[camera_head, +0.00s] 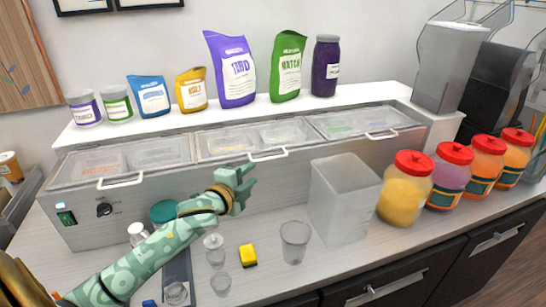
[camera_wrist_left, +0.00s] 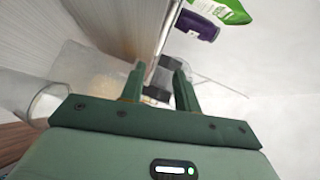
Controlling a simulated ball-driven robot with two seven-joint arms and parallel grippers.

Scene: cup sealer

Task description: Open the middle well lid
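The middle well lid (camera_head: 226,139) is a clear panel on the steel counter unit and lies flat and closed. Its white handle (camera_head: 268,155) runs along the front edge. My left gripper (camera_head: 252,178) is in front of the unit, just below and left of that handle, apart from it. Its two green fingers are spread with a gap between them; they also show in the left wrist view (camera_wrist_left: 159,70), with nothing clearly held. My right gripper is in neither view.
The left well lid (camera_head: 158,152) and right well lid (camera_head: 343,122) are closed too. Bags and jars line the shelf above. A clear square bin (camera_head: 340,200), red-lidded jars (camera_head: 405,188), a clear cup (camera_head: 295,242) and a yellow sponge (camera_head: 248,255) stand on the worktop below.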

